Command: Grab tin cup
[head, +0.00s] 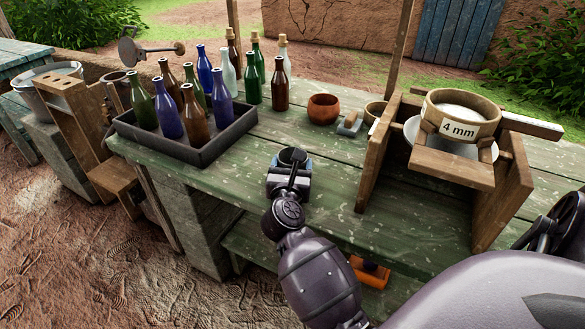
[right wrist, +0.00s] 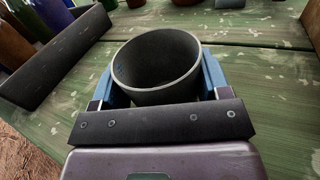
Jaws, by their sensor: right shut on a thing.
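The tin cup (right wrist: 156,62) is a dark grey cup with a pale rim and an open top, standing between my right gripper's blue fingers in the right wrist view. In the head view the cup (head: 292,156) shows at the front middle of the green table, partly hidden by my gripper. My right gripper (head: 290,168) is shut on the cup, one finger on each side. The cup is at or just above the tabletop; I cannot tell which. My left gripper is not in view.
A dark tray (head: 205,153) of several bottles stands left of the cup. A clay bowl (head: 323,108) and a small grey-and-wood tool (head: 349,124) lie behind it. A wooden stand with a 4 mm sieve (head: 461,114) is at right. The green tabletop (head: 235,178) around the cup is clear.

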